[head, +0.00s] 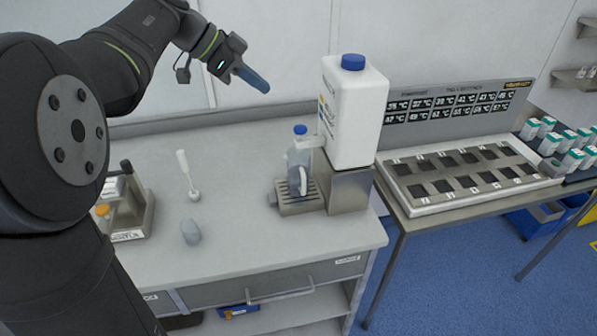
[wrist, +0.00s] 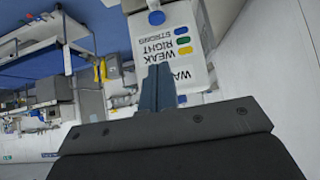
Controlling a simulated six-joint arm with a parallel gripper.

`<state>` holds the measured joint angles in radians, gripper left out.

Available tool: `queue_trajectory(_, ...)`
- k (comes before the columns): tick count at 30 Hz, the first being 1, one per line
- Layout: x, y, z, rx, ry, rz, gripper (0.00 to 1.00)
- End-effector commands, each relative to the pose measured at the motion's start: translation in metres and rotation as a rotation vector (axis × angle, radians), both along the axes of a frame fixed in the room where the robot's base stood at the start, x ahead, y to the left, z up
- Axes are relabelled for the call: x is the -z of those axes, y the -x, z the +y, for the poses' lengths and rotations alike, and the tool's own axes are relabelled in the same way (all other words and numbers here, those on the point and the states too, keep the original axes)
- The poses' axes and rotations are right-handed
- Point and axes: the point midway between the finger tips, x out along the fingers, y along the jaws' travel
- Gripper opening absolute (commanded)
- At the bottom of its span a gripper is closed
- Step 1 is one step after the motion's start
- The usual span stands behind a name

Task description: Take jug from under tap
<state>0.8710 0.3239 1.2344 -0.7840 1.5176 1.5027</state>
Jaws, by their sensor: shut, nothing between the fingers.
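A clear jug (head: 299,165) with a pale handle stands on the metal drip tray (head: 297,209), under the tap (head: 309,142). The tap sticks out to the left from a large white canister (head: 355,115) with a blue cap. My gripper (head: 266,89) is up in the air, left of the canister's top and above the jug, apart from both. In the wrist view my gripper (wrist: 157,72) shows its fingers together with nothing held, in front of the canister (wrist: 175,45) with its printed label. The jug does not show in the wrist view.
The canister stands on a metal block (head: 348,190) near the right end of the grey bench (head: 240,250). A white brush-like tool (head: 188,175), a small grey object (head: 190,232) and a metal stand (head: 135,212) are to the left. A slotted metal panel (head: 460,173) is at right.

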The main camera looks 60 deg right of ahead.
Motion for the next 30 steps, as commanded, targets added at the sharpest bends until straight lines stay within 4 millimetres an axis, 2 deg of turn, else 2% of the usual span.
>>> queue_trajectory(11, 0.0, 0.0, 0.0, 0.0, 0.0, 0.0, 0.0)
queue_trajectory(14, 0.002, 0.0, 0.001, -0.001, 0.003, 0.005, 0.18)
queue_trajectory(17, 0.013, -0.001, 0.005, -0.011, 0.025, 0.031, 0.37)
queue_trajectory(23, 0.063, -0.004, 0.031, -0.096, 0.15, 0.142, 0.77)
queue_trajectory(30, 0.121, -0.009, 0.069, -0.282, 0.286, 0.214, 0.77)
